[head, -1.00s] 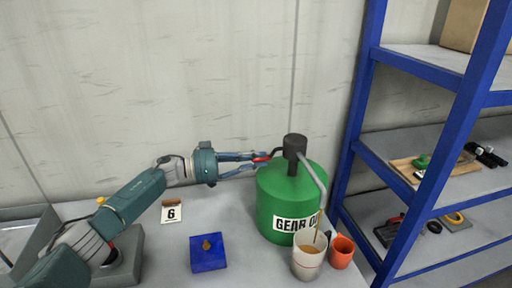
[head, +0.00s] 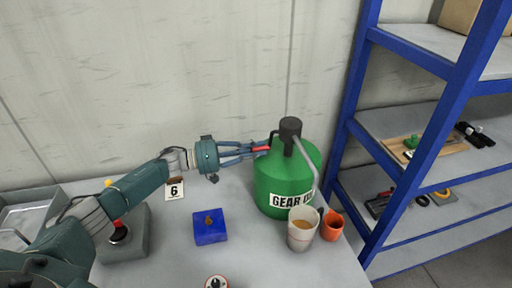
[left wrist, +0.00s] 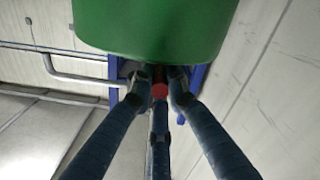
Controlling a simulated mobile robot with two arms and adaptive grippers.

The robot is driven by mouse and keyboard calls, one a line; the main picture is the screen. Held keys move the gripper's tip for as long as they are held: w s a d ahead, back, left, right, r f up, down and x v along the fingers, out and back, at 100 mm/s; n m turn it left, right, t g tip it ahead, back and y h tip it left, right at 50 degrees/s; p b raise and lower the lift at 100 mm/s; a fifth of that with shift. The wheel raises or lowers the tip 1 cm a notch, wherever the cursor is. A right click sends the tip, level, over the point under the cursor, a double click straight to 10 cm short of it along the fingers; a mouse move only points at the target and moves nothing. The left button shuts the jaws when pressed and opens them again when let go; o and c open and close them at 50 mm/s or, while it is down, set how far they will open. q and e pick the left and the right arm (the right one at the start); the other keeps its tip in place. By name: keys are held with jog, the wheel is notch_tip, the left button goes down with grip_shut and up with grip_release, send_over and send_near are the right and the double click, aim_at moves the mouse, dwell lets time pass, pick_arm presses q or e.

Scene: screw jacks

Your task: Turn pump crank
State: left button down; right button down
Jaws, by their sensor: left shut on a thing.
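The green gear oil drum (head: 268,178) stands on the table, with a black pump head (head: 290,127) on top and a grey spout (head: 308,163) bending down at its right. My left gripper (head: 262,149) reaches in from the left and is shut on the red crank handle (head: 261,150) beside the pump head. In the left wrist view the red handle (left wrist: 159,91) sits between the fingers below the green drum (left wrist: 150,30). A whitish cup (head: 302,239) holding brown liquid stands in front of the drum near the spout's end. My right gripper is out of view.
An orange cup (head: 332,227) stands right of the whitish cup. A blue block (head: 210,231), a number 6 card (head: 174,191) and a grey box with a red knob (head: 122,238) are on the table. A blue-framed shelf (head: 357,110) rises at the right.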

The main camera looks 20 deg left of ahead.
pick_arm(q)
jog(key=c, duration=1.7)
grip_release()
